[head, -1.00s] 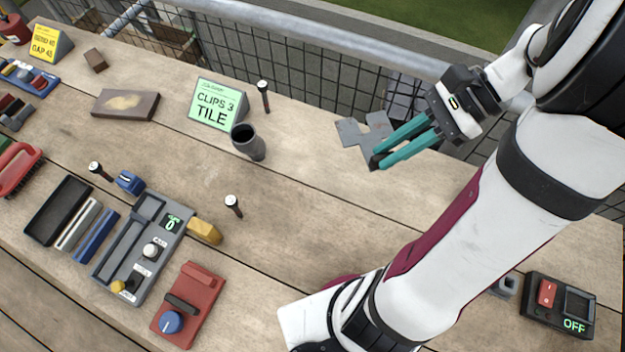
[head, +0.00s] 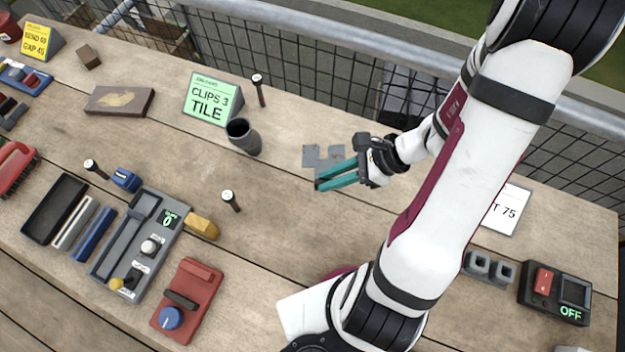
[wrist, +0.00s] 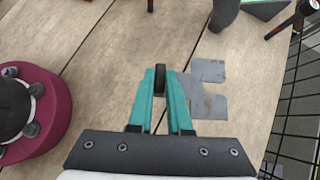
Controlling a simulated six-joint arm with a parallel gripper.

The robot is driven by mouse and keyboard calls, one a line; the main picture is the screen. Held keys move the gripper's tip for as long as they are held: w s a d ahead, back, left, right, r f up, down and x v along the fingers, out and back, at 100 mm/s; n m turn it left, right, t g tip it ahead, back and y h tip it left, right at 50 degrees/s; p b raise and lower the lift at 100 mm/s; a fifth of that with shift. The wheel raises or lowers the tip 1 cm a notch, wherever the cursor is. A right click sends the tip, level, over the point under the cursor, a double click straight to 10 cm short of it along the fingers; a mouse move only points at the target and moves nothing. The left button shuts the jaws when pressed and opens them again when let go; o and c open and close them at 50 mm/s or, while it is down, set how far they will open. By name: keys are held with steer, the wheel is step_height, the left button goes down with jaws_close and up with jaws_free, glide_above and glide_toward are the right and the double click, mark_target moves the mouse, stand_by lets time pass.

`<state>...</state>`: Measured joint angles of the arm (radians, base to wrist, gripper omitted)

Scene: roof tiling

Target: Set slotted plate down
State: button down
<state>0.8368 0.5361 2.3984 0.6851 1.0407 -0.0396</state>
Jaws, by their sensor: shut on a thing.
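My gripper (head: 319,183) is shut, its teal fingers pointing left over the middle of the bench. In the wrist view, a dark piece sits between the fingertips (wrist: 160,78). The slotted plate (head: 316,153), a thin grey notched sheet, shows just behind the fingers in the head view. In the wrist view the plate (wrist: 207,71) spreads to the right of the fingers, with a notch and a small reddish mark. It moves with the gripper, so it appears held; the fingers hide part of it. Its height above the wood is hard to tell.
A dark cup (head: 243,137) stands left of the plate, near the green "CLIPS 3 TILE" sign (head: 211,98). A grey device (head: 140,245) and red tool (head: 187,300) lie front left. A switch box reading OFF (head: 555,293) is at right. Wood between cup and gripper is clear.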

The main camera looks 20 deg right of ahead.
steer(key=shift+w+a+f, duration=0.45)
steer(key=shift+a+f, duration=0.05)
steer(key=shift+a, duration=0.15)
steer(key=shift+w+a+f, duration=0.45)
steer(key=shift+a+f, duration=0.05)
steer(key=shift+a, duration=0.1)
step_height(320, 180, down, 4)
steer(key=shift+w+a+f, duration=0.1)
steer(key=shift+w, duration=0.05)
steer(key=c, duration=0.8)
jaws_free()
steer(key=shift+c, duration=0.2)
